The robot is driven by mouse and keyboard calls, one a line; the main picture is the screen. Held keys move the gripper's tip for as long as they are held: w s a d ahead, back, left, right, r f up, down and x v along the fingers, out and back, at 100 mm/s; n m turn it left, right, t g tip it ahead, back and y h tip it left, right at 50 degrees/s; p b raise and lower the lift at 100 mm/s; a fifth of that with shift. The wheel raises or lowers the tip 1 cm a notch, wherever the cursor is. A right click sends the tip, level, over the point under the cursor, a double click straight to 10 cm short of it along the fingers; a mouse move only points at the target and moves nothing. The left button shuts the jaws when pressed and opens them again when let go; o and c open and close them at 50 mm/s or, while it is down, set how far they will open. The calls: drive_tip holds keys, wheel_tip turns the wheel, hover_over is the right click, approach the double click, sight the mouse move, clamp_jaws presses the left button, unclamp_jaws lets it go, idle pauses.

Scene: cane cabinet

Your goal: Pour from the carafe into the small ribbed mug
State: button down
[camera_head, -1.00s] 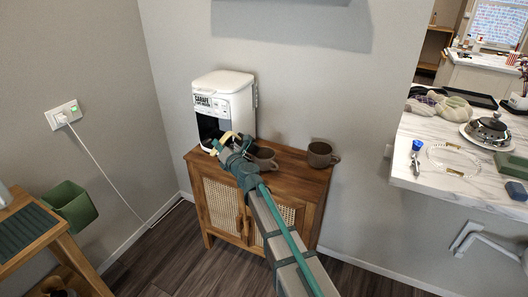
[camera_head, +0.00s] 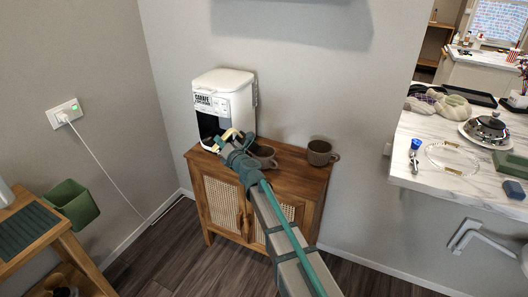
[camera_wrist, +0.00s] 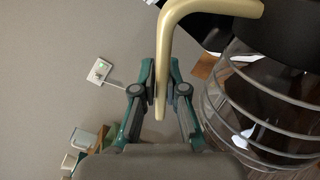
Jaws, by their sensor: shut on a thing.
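My gripper (camera_head: 232,145) is in front of the coffee maker, beside the mug on its right. In the wrist view my gripper (camera_wrist: 161,82) is shut on the gold handle (camera_wrist: 165,48) of the carafe. The carafe's glass body (camera_wrist: 262,100) with metal rings is at the right there, under a black top. In the head view the carafe is mostly hidden by my gripper. One brown mug (camera_head: 265,153) stands on the cabinet, partly covered by my arm. Another brown mug (camera_head: 320,152) stands further right. I cannot tell from here which is ribbed.
The white coffee maker (camera_head: 224,88) stands at the back left of the wooden cane cabinet (camera_head: 308,180). A marble counter (camera_head: 433,176) with dishes is at the right. A green bin (camera_head: 72,203) and a wooden table are at the left. The cabinet's right corner is clear.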

sight(226, 133)
drive_tip(key=shift+w+d+r+m+p, duration=0.3)
drive_tip(key=shift+r+m+p, duration=0.2)
drive_tip(key=shift+p, duration=0.4)
drive_tip(key=shift+w+d+r+m+p, duration=0.15)
drive_tip(key=shift+d+r+m+p, duration=0.3)
drive_tip(key=shift+p, duration=0.5)
drive_tip(key=shift+w+d+r+m+p, duration=0.25)
drive_tip(key=shift+r+m+p, duration=0.3)
drive_tip(key=shift+p, duration=0.35)
drive_tip(key=shift+w+d+r+m+p, duration=0.1)
drive_tip(key=shift+w+d+m+p, duration=0.1)
drive_tip(key=shift+d+m+p, duration=0.3)
drive_tip(key=shift+w+d+r+m+p, duration=0.1)
drive_tip(key=shift+w+d+p, duration=0.1)
drive_tip(key=shift+p, duration=0.5)
idle(2.3)
